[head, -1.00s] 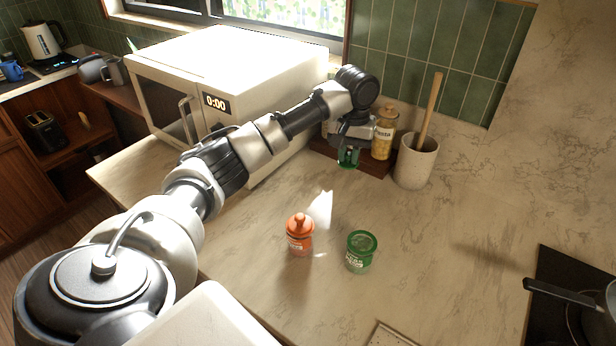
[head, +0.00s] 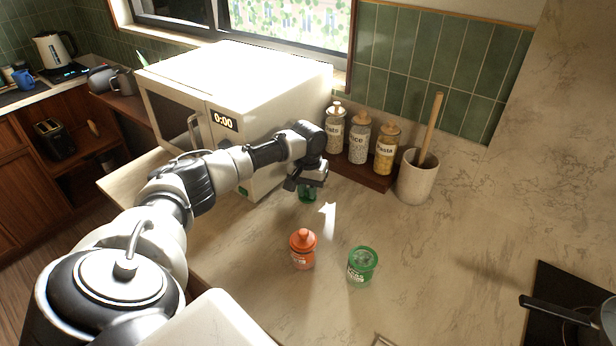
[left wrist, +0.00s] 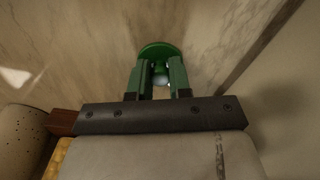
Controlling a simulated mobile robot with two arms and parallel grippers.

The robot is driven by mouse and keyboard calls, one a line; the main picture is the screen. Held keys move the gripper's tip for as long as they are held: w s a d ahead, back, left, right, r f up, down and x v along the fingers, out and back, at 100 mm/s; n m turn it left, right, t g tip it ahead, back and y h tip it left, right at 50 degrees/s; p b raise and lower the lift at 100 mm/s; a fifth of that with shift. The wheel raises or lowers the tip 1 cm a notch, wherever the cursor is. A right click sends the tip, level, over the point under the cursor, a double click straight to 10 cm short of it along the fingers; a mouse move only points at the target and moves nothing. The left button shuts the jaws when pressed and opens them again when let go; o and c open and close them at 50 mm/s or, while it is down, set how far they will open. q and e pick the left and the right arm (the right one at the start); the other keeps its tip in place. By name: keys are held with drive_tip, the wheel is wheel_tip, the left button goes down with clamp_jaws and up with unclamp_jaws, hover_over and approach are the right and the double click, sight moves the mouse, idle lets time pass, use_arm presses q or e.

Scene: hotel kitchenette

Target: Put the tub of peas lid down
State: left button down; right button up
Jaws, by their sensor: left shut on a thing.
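The green lid (left wrist: 160,48) shows in the left wrist view as a round disc with a small knob between my fingers. My left gripper (head: 307,189) is shut on it and holds it near the counter, in front of the microwave's right side. In the head view the lid is mostly hidden by the gripper; I cannot tell whether it touches the counter. The green tub of peas (head: 360,270) stands upright on the counter, right of and nearer than my left gripper. Its top looks open. My right gripper is not in view.
An orange jar with a knobbed lid (head: 302,250) stands left of the tub. Behind are a wooden rack (head: 358,173) with several jars, a utensil crock (head: 415,180) and the microwave (head: 235,95). A pan (head: 570,312) is at right. The counter between is clear.

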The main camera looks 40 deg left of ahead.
use_arm(q)
drive_tip(key=shift+f, duration=0.15)
drive_tip(key=c, duration=1)
unclamp_jaws()
drive_tip(key=shift+c, duration=0.2)
wheel_tip(320, 180, up, 12)
drive_tip(key=b, duration=0.2)
